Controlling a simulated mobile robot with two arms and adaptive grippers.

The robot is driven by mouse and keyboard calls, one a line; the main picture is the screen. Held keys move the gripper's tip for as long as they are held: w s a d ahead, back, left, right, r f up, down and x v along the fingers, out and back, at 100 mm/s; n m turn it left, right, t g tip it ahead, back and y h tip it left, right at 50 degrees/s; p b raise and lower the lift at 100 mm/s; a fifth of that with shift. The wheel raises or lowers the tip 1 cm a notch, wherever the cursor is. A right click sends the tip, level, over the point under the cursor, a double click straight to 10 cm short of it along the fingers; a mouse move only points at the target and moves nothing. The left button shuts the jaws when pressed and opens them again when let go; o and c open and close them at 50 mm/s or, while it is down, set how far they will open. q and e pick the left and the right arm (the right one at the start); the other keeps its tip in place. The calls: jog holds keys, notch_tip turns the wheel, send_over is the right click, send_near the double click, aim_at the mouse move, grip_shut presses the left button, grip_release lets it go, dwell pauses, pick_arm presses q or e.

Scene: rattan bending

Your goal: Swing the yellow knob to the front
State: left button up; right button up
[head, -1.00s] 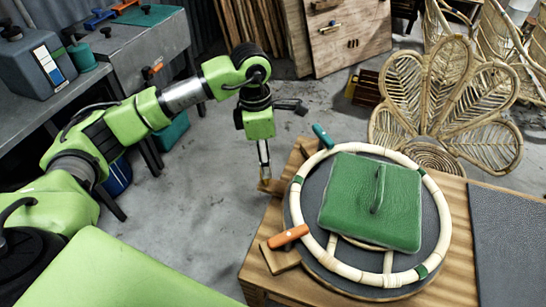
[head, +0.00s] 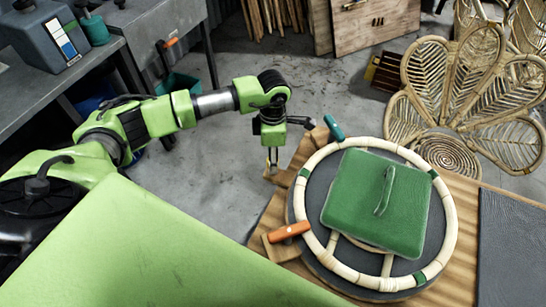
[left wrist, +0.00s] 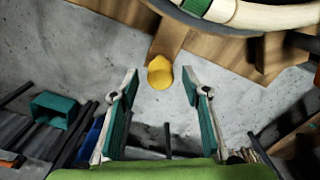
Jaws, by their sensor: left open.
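The yellow knob (left wrist: 160,72) shows in the left wrist view at the end of a wooden arm that reaches out from the table. My left gripper (left wrist: 160,84) is open, with one finger on each side of the knob and visible gaps to both. In the head view my left gripper (head: 271,166) hangs fingers down at the table's far left edge, and the knob is hard to make out there. My right gripper is not in view.
The wooden table (head: 462,255) carries a rattan ring (head: 452,235) around a green block (head: 345,190). A rattan chair back (head: 410,75) stands behind. Bare floor lies left of the table.

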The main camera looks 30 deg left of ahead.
pick_arm(q)
jog(key=shift+f, duration=1.05)
grip_shut()
jog(key=shift+s, duration=0.15)
